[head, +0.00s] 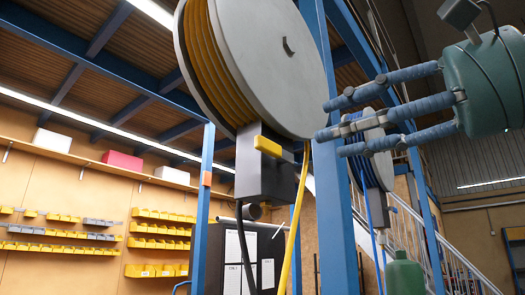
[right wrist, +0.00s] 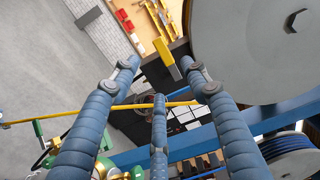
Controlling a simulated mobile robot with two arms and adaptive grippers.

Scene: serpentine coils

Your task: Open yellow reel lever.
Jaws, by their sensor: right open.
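The yellow reel is a large grey disc (head: 265,60) with yellow-brown hose coiled behind its rim, high in the head view. Below it hangs a dark grey box (head: 262,172) with a short yellow lever (head: 267,146) on its front. The lever also shows in the right wrist view (right wrist: 165,52), just beyond the fingertips. My right gripper (head: 330,128) has three blue wrapped fingers, spread open and empty. It is to the right of the lever in the head view, apart from it. In the right wrist view the gripper (right wrist: 158,76) has its fingers pointing towards the lever. My left gripper is not in view.
A yellow hose (head: 296,225) hangs from the reel. A blue post (head: 336,200) stands close right of it. A second reel with blue hose (head: 374,165) and a green cylinder (head: 404,274) are behind. Yellow bins (head: 160,243) line the left wall.

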